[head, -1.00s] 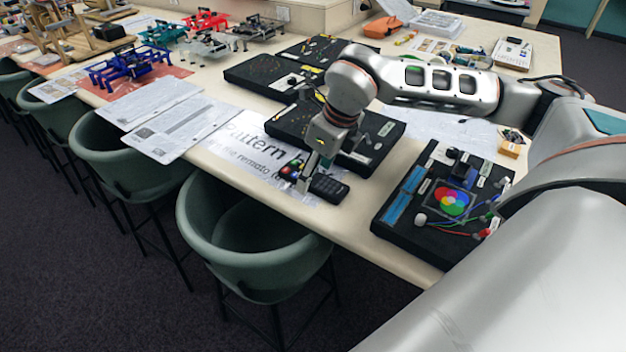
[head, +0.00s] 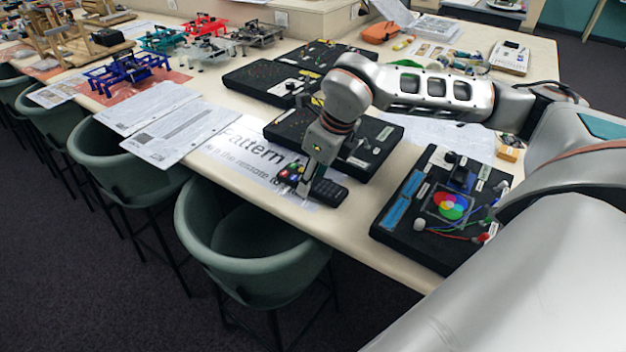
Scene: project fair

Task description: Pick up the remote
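A dark remote lies on the table near its front edge, on a printed "Pattern" sheet (head: 243,158). Its dark keypad end (head: 331,192) shows to the right of my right gripper (head: 305,192), and coloured buttons show to the left. It seems to be one remote whose middle my gripper hides. My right gripper points down, with its fingertips low at the remote. The fingers are seen edge-on, so I cannot tell whether they are open or shut on it. My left gripper is not in view.
Black electronics boards stand just behind the remote (head: 290,128) and to its right, one with a colour wheel (head: 430,215). A green chair (head: 250,235) stands at the front edge. Paper sheets (head: 180,125) lie to the left. My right arm spans the boards.

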